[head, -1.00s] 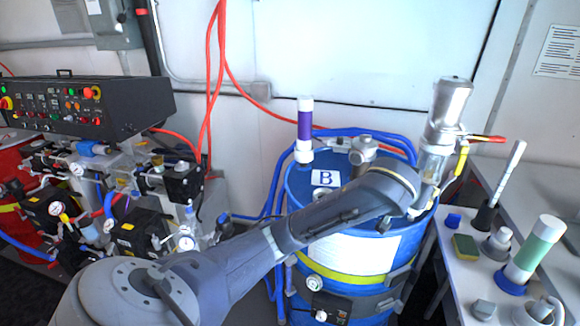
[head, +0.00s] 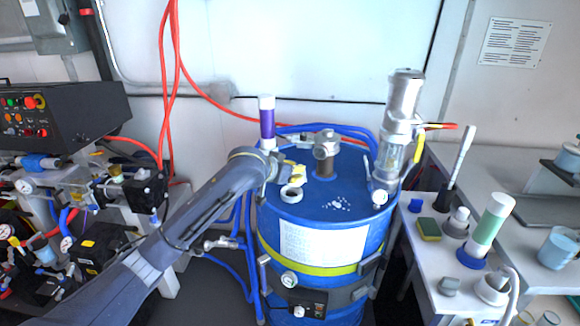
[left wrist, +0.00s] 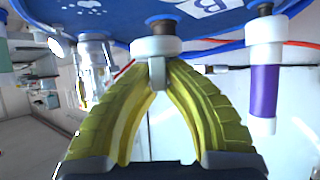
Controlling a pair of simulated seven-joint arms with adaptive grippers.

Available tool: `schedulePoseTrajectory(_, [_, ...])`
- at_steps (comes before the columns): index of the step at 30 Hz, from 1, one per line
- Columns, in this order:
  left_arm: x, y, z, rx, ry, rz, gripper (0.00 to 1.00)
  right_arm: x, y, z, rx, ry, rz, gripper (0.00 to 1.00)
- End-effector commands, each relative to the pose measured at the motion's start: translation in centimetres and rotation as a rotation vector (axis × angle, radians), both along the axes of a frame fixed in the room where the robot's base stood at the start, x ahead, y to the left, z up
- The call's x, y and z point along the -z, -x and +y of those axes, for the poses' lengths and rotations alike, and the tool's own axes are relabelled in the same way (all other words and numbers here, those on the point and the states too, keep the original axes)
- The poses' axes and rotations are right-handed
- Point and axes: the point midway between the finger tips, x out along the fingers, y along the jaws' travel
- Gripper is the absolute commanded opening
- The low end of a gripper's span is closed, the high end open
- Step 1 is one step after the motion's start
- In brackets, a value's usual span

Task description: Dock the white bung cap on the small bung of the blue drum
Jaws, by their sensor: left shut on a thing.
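The blue drum (head: 350,222) stands in the middle of the head view. My left gripper (head: 293,175) is over the left part of its top. In the left wrist view, its yellow-green fingers (left wrist: 157,62) are shut at the tips on a white piece (left wrist: 157,47), which I take for the white bung cap. A dark post lies directly behind it there, so I cannot tell whether they touch. A white ring (head: 291,194) shows on the drum top just below the fingers; I cannot tell for sure whether it is the small bung. My right gripper is out of view.
A purple-banded cylinder (head: 267,122) stands behind my left gripper. A metal fitting (head: 327,145) rises at the drum's rear, and a tall silver pump (head: 398,125) at its right. A bench (head: 430,270) with several tools is further right. The drum top's front is clear.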

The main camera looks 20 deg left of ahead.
Motion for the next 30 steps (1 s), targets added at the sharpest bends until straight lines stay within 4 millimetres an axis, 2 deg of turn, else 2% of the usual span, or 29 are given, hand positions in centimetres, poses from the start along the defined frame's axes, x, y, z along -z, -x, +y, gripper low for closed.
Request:
schedulePoseTrajectory(3, [0.6, -2.1, 1.2, 0.034, 0.0, 0.001, 0.0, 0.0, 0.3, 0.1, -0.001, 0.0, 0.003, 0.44])
schedulePoseTrajectory(9, [1.1, -3.8, 2.2, 0.063, 0.002, 0.0, 0.0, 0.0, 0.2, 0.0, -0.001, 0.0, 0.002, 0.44])
schedulePoseTrajectory(14, [1.7, -4.2, 2.4, 0.069, 0.002, 0.001, 0.0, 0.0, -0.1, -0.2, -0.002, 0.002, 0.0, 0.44])
schedulePoseTrajectory(30, [5.9, -4.2, 2.4, 0.068, 0.002, 0.001, 0.0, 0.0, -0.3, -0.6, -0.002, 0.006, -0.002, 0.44])
